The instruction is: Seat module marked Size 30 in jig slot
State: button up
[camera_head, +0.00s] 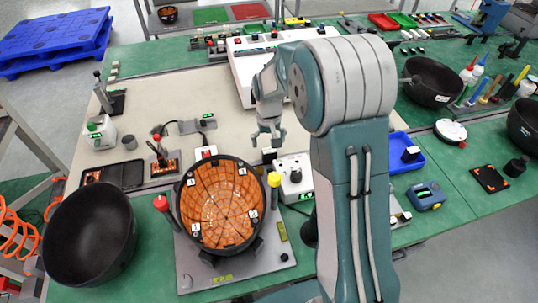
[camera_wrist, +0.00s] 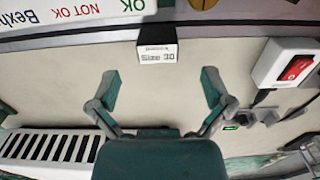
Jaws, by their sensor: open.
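A small black module with a white label (camera_wrist: 157,56) stands at the top middle of the wrist view. The label is upside down there and shows 30. What seems to be the same block (camera_head: 269,156) is on the pale mat just below my gripper in the head view. My gripper (camera_head: 267,141) is open and points down. In the wrist view its fingers (camera_wrist: 160,78) are spread wide with nothing between them, and the module lies beyond the fingertips. I cannot tell which part is the jig slot.
A white box with a red switch (camera_wrist: 292,66) is at right in the wrist view. A white slotted panel (camera_wrist: 48,146) is at lower left. A round orange-lined bowl (camera_head: 224,208) and a knobbed box (camera_head: 292,177) stand near the front. The pale mat (camera_head: 150,95) has free room.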

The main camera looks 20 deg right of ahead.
aim_at(269, 150)
notch_tip(269, 150, down, 5)
jog(key=shift+w+d+r, duration=0.1)
jog(key=shift+w+r, duration=0.05)
jog(key=shift+r, duration=0.05)
jog(key=c, duration=1.3)
